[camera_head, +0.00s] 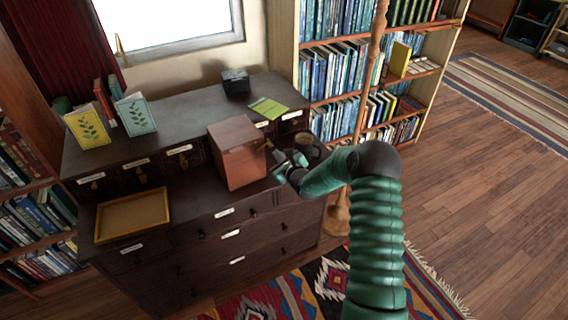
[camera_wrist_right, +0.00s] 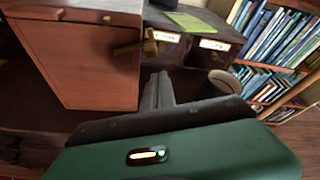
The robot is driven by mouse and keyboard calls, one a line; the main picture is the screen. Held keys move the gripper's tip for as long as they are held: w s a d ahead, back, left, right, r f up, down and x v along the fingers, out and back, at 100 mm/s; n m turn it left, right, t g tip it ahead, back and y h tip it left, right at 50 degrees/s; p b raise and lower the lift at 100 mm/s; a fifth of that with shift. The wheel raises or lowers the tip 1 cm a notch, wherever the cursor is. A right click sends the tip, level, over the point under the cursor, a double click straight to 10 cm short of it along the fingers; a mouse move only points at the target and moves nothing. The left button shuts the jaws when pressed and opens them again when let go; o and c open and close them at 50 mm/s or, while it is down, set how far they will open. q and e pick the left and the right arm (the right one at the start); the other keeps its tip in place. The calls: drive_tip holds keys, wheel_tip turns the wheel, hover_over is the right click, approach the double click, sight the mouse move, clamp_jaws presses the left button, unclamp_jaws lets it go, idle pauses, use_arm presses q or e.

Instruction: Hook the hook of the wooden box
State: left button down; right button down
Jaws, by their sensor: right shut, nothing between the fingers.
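The reddish-brown wooden box (camera_head: 238,152) stands upright on the dark dresser, and its near sides fill the left of the wrist view (camera_wrist_right: 80,62). A small brass-coloured piece (camera_wrist_right: 140,46), which looks like the hook, juts out by the box's right edge; it also shows in the head view (camera_head: 267,144). I cannot tell whether it is fastened. My right gripper (camera_head: 278,158) is just right of the box, with its fingers together and empty. In the wrist view the fingertips (camera_wrist_right: 159,78) are below the brass piece and apart from it. My left gripper is out of view.
The dark dresser (camera_head: 190,214) carries a shallow wooden tray (camera_head: 131,217), two leaf-patterned cards, a green booklet (camera_head: 268,108) and a black box (camera_head: 236,82). A dark cup (camera_head: 304,142) stands close right of my right gripper. Bookshelves stand behind.

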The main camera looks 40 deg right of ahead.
drive_tip(key=shift+a+r, duration=0.25)
drive_tip(key=shift+r, duration=0.3)
drive_tip(key=shift+a+r, duration=0.25)
drive_tip(key=shift+r, duration=0.3)
drive_tip(key=shift+d, duration=0.1)
